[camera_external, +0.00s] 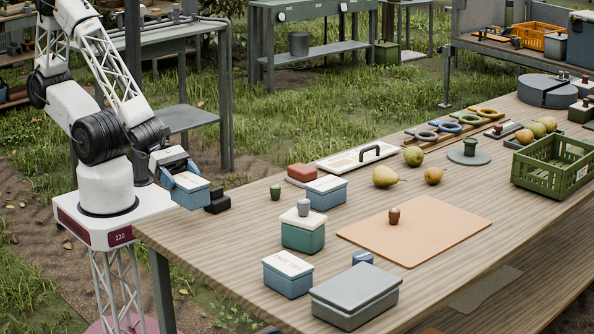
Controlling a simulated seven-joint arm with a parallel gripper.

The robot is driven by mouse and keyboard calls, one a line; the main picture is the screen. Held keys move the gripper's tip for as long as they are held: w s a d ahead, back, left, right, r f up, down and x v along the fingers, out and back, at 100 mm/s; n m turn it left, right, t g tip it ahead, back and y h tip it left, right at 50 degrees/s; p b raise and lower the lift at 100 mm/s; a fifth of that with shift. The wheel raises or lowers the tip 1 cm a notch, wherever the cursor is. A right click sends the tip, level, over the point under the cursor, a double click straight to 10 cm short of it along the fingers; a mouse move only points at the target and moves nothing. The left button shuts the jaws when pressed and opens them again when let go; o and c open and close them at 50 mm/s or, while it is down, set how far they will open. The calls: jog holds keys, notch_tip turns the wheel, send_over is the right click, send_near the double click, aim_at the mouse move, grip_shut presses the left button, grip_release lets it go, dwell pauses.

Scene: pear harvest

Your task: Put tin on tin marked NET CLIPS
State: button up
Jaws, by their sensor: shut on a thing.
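My gripper (178,172) is at the table's left end, shut on a blue tin (190,195) with a pale lid. This tin is over or at the table's edge; I cannot tell whether it touches the top. A similar blue tin (327,194) with a pale, marked lid stands further right. Another blue tin (287,276) with a cream, lettered lid stands nearer the front. The lettering is too small to read surely, so I cannot tell which tin is marked NET CLIPS.
A green tin (302,237) with a grey piece on its lid stands between the blue tins. A larger grey-lidded box (355,297) is at the front. Pears (384,176), an orange mat (440,225) and a green crate (540,174) lie right.

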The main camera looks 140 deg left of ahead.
jog(key=a+r, duration=0.2)
jog(key=a, duration=1.1)
jog(key=w+a+r, duration=0.1)
jog(key=a+r, duration=0.2)
jog(key=a, duration=1)
jog(key=shift+a+r, duration=0.2)
jog(key=shift+a, duration=0.1)
jog(key=shift+w, duration=0.1)
jog(key=w+a, duration=0.3)
jog(key=w, duration=0.1)
jog(key=w+a+f, duration=0.1)
jog(key=w+a, duration=0.2)
jog(key=w, duration=0.1)
jog(key=w+a, duration=0.3)
jog(key=w, duration=0.2)
jog(key=shift+w+f, duration=0.1)
jog(key=shift+f, duration=0.15)
jog(key=shift+d, duration=0.1)
jog(key=shift+f, duration=1.75)
jog(key=shift+f, duration=0.1)
